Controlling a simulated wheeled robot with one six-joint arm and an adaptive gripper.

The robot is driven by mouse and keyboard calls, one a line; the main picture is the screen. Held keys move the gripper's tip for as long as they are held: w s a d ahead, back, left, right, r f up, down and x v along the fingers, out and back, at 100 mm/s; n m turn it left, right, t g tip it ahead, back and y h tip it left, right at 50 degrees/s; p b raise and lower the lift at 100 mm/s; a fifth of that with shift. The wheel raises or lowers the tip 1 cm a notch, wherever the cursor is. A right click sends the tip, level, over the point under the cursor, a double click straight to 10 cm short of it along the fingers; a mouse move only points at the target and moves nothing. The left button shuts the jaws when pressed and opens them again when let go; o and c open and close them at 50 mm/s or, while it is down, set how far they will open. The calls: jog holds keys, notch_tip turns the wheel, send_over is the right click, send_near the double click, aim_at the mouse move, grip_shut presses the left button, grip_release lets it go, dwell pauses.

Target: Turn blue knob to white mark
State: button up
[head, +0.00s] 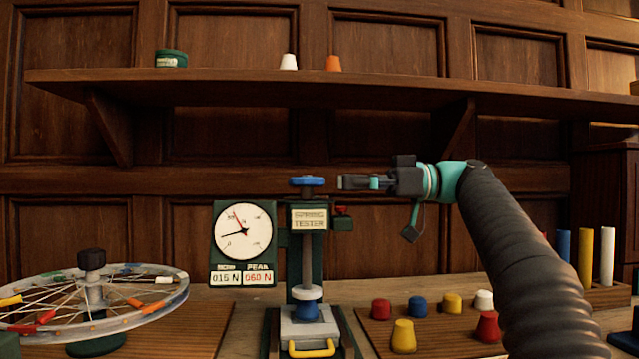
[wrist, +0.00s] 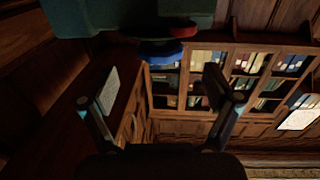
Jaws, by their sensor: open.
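The blue knob (head: 307,181) is a flat handwheel on top of the green spring tester (head: 308,240). It also shows in the wrist view (wrist: 160,57), beyond and above the gap between the fingers. My gripper (head: 345,182) is level with the knob, just to its right, with its fingers pointing left at it. A small gap seems to separate them. In the wrist view my gripper (wrist: 162,86) is open, with nothing between its fingers. I cannot make out a white mark near the knob.
A round dial (head: 243,231) and readouts of 015 N and 060 N are left of the tester's column. A red-topped part (head: 342,211) sticks out below my gripper. A spoked wheel (head: 90,300) stands at left; several coloured pegs (head: 404,336) stand at right. A shelf (head: 300,88) runs above.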

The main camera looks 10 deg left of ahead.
jog(key=shift+w+d, duration=0.2)
jog(key=shift+d, duration=1)
jog(key=shift+w+d, duration=0.2)
jog(key=shift+d, duration=1)
jog(key=shift+f, duration=0.1)
